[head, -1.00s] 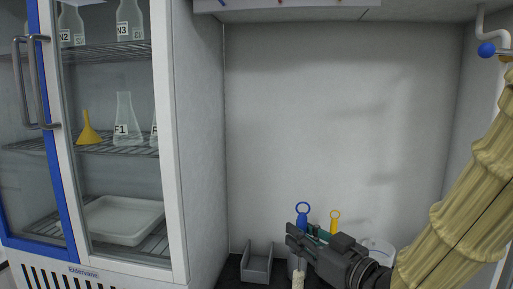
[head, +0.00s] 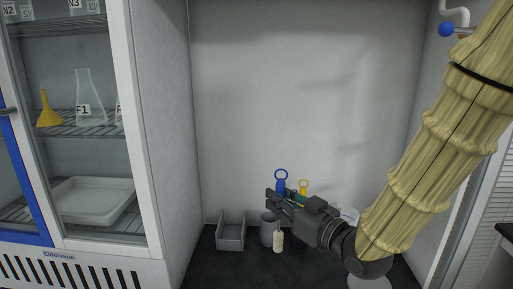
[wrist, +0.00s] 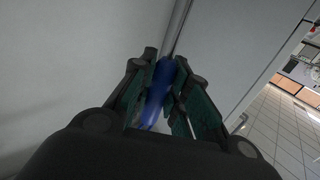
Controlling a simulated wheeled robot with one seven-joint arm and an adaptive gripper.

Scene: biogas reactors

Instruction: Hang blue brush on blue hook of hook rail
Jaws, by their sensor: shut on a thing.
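The blue brush (head: 281,187) is upright in the head view, with its ring on top and pale bristles below. My gripper (head: 275,199) is shut on its handle, below the ring. In the wrist view the blue handle (wrist: 158,92) is between the two dark green finger pads of my gripper (wrist: 160,95). The bristles hang in front of the right side of a grey cup (head: 267,230); I cannot tell their height above the counter.
A yellow-ringed tool (head: 303,186) stands behind my gripper. A grey open bin (head: 230,236) is left of the cup on the dark counter (head: 215,262). A glass-door cabinet (head: 155,130) borders the left. The wall above is bare.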

